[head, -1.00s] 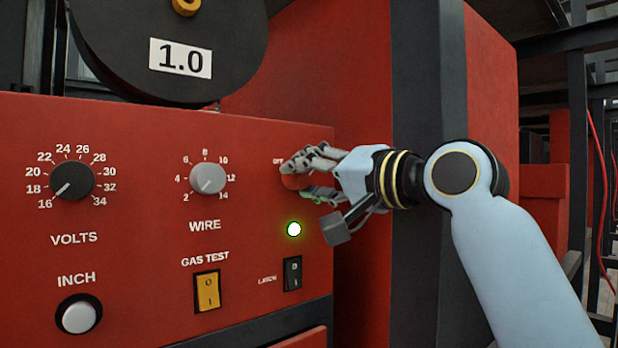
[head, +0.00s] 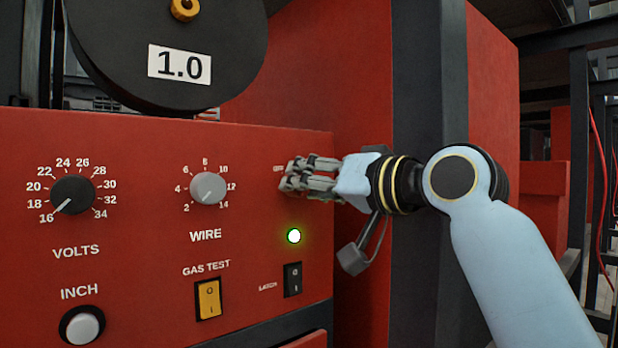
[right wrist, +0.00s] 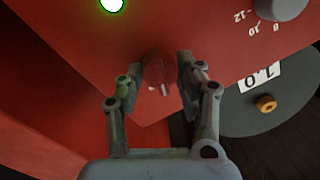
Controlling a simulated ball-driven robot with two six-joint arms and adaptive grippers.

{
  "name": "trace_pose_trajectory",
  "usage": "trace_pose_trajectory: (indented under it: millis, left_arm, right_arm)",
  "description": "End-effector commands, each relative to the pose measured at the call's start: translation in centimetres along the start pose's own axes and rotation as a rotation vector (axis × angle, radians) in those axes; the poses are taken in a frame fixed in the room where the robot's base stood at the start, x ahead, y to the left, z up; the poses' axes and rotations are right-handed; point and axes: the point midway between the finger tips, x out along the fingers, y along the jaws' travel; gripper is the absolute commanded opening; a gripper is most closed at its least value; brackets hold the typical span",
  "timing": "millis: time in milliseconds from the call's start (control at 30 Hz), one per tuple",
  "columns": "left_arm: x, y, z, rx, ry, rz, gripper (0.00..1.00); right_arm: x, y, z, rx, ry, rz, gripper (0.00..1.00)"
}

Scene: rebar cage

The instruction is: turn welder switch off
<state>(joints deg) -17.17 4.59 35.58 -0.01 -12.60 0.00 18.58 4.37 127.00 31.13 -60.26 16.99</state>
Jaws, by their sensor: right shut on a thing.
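The red welder panel (head: 140,150) fills the left of the head view. My right gripper (head: 290,178) is at its upper right, by a small white label starting with "O". In the right wrist view, a red rotary switch knob (right wrist: 155,72) with a pale mark sits between the two fingers (right wrist: 160,70), and the gripper is shut on it. In the head view the fingers hide the knob. The green indicator light (head: 293,236) below is lit. My left gripper is not in view.
The wire dial (head: 208,188) and volts dial (head: 72,194) are to the left. A yellow gas test rocker (head: 208,298) and a black latch rocker (head: 292,279) are lower down. A black spool (head: 160,50) stands above the panel.

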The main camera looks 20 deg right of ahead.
Motion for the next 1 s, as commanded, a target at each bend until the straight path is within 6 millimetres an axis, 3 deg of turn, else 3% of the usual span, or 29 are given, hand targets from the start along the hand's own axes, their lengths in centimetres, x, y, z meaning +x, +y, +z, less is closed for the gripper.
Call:
trace_pose_trajectory:
  millis: [1000]
  left_arm:
    - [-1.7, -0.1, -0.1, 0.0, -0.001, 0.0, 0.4]
  right_arm:
    - [0.0, -0.1, 0.1, -0.92, -0.056, 0.078, 0.04]
